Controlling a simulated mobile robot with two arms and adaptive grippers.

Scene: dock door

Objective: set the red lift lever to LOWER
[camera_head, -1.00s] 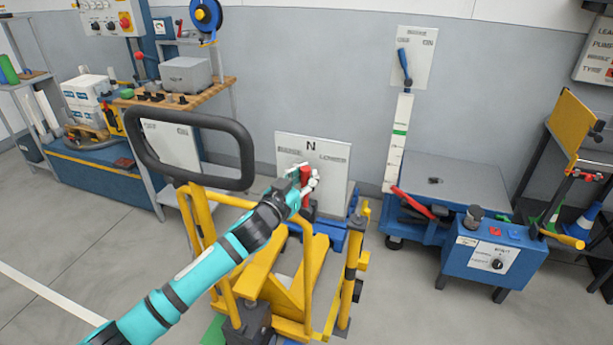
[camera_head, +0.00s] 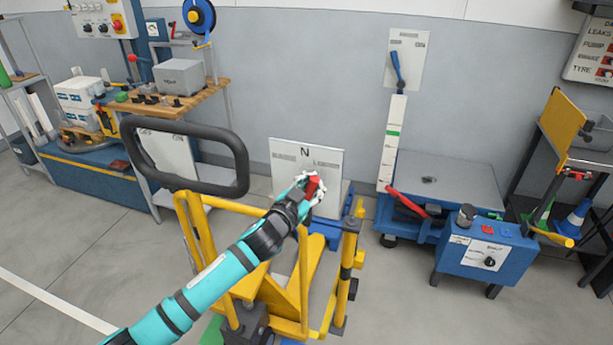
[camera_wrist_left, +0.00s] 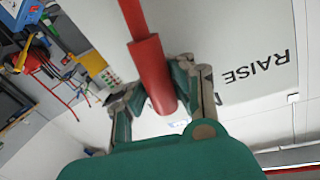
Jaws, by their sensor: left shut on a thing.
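The red lift lever (camera_head: 315,188) stands in front of a pale panel (camera_head: 285,157) marked N at the top, on the yellow-framed truck. Its red grip lies to the right of the N, on the LOWER side. My left gripper (camera_head: 309,186) is shut on the red lever and partly covers it and the panel lettering. In the left wrist view the red grip (camera_wrist_left: 152,72) passes between the two fingers (camera_wrist_left: 160,104), and the word RAISE shows upside down on the panel. My right gripper is in neither view.
A black loop handle (camera_head: 185,125) and yellow frame (camera_head: 295,285) stand close around my left arm. A blue lift table (camera_head: 440,180) with another red lever (camera_head: 405,201) and a blue control box (camera_head: 485,257) are to the right.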

